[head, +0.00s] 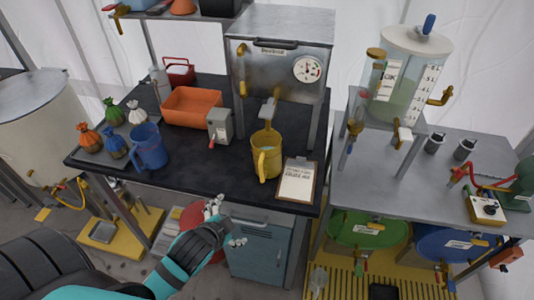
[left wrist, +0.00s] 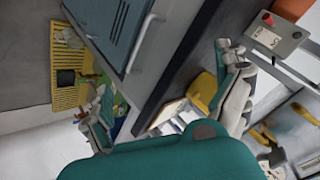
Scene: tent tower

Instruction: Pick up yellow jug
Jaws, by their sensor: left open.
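The yellow jug (head: 268,163) stands upright on the black-topped table (head: 228,178), near its front edge, with its handle toward me. My left gripper (head: 226,224) is open and empty, in front of the table edge, apart from the jug and to its lower left in the head view. In the left wrist view, the open fingers (left wrist: 165,98) spread wide, and the jug (left wrist: 204,90) shows partly hidden behind one finger. My right gripper is not in view.
A clipboard (head: 297,182) lies just right of the jug, and a small grey box (head: 220,126) stands to its left. A metal machine (head: 280,65) rises behind. A blue jug (head: 149,147) and small tied bags are farther left. A blue cabinet (head: 258,248) is below.

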